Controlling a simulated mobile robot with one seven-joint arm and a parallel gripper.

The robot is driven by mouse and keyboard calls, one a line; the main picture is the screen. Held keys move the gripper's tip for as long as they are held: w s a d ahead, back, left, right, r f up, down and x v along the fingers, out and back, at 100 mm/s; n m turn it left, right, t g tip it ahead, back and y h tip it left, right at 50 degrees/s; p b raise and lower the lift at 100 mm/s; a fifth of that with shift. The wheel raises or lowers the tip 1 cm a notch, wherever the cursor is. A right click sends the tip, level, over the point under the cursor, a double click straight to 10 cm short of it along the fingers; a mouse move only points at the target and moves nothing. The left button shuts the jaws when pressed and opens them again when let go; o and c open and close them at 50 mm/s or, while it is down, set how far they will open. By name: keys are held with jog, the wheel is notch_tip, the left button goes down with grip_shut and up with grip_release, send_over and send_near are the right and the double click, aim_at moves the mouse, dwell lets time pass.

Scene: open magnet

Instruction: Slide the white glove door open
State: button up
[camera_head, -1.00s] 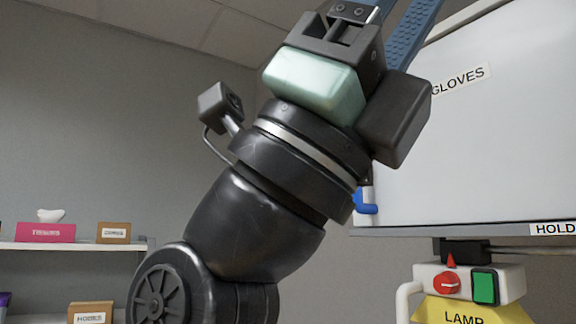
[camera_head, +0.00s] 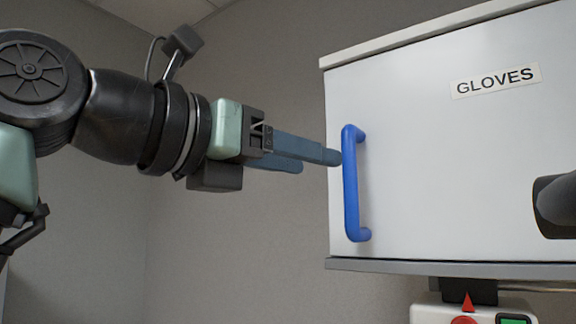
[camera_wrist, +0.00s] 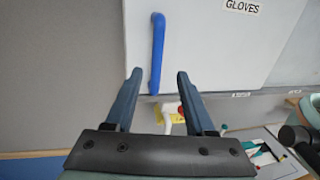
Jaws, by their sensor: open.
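The white glove door (camera_head: 430,190) fills the right of the head view, with a "GLOVES" label at its upper right. Its upright blue handle (camera_head: 351,190) is near the door's left edge. My gripper (camera_head: 320,161) is open and level, coming from the left. One blue finger's tip overlaps or nearly meets the handle in the picture; the other ends short of it. In the wrist view the handle (camera_wrist: 157,50) lies in line between the two spread fingertips (camera_wrist: 159,74). Whether they touch it, I cannot tell. Nothing is gripped.
Below the cabinet is a unit with a red pointer (camera_head: 468,302) and a green switch (camera_head: 513,319). A dark rounded part (camera_head: 556,206) juts in at the right, in front of the door. Bare grey wall (camera_head: 240,240) is left of the cabinet.

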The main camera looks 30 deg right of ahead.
aim_at(346, 172)
jog(key=d+p, duration=0.1)
jog(key=d, duration=0.2)
jog(key=w+d+p, duration=0.1)
jog(key=d+p, duration=0.1)
jog(key=d, duration=0.1)
jog(key=w+d+p, duration=0.1)
jog(key=d, duration=0.2)
jog(key=shift+w+d+f, duration=0.1)
jog(key=shift+w+d, duration=0.1)
jog(key=shift+d, duration=0.15)
jog(key=shift+c, duration=0.2)
grip_shut()
jog(key=shift+a, duration=0.1)
dwell(0.6)
